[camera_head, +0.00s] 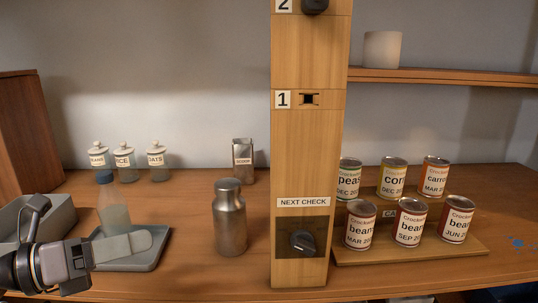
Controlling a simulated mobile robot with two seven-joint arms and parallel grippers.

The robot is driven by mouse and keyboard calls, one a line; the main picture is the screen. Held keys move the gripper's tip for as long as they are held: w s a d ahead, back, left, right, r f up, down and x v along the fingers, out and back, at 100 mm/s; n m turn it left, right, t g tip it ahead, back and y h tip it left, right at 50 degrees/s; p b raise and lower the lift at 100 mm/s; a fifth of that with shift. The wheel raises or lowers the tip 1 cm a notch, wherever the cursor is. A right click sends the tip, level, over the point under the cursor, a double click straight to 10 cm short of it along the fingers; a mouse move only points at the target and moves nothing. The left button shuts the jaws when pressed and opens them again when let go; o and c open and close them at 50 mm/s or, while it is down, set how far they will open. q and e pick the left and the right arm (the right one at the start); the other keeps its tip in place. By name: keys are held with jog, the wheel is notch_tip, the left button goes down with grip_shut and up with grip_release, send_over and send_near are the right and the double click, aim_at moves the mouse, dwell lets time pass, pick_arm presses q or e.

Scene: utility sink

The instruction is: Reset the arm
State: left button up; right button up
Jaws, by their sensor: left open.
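My left gripper (120,246) reaches in from the lower left, low over a grey tray (152,262). Its pale fingers point right, and it is open. My right gripper does not show.
A metal bottle (230,220) stands right of the tray. A wooden post (305,160) with a dial (302,242) rises mid-counter. Several labelled cans (409,222) stand on a stepped rack at right. Lidded jars (124,164) and a metal tin (243,162) stand behind. A grey bin (32,217) is at left.

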pick_arm(q)
notch_tip(320, 180, down, 17)
jog(key=s+a+n+t+y, duration=0.15)
jog(key=n+t+y, duration=0.7)
jog(key=n, duration=1.65)
jog(key=s+d+f+n+g+y, duration=0.1)
jog(key=s+f+n+g+y, duration=0.1)
jog(key=s+f+n, duration=0.4)
jog(key=s+d+f+n+g+y, duration=0.1)
jog(key=s+f+n+g, duration=0.4)
jog(key=f, duration=1)
jog(key=s+n+y, duration=0.1)
jog(key=s+n, duration=0.1)
jog(key=s, duration=0.1)
jog(key=shift+s+f, duration=0.2)
jog(key=shift+f, duration=0.2)
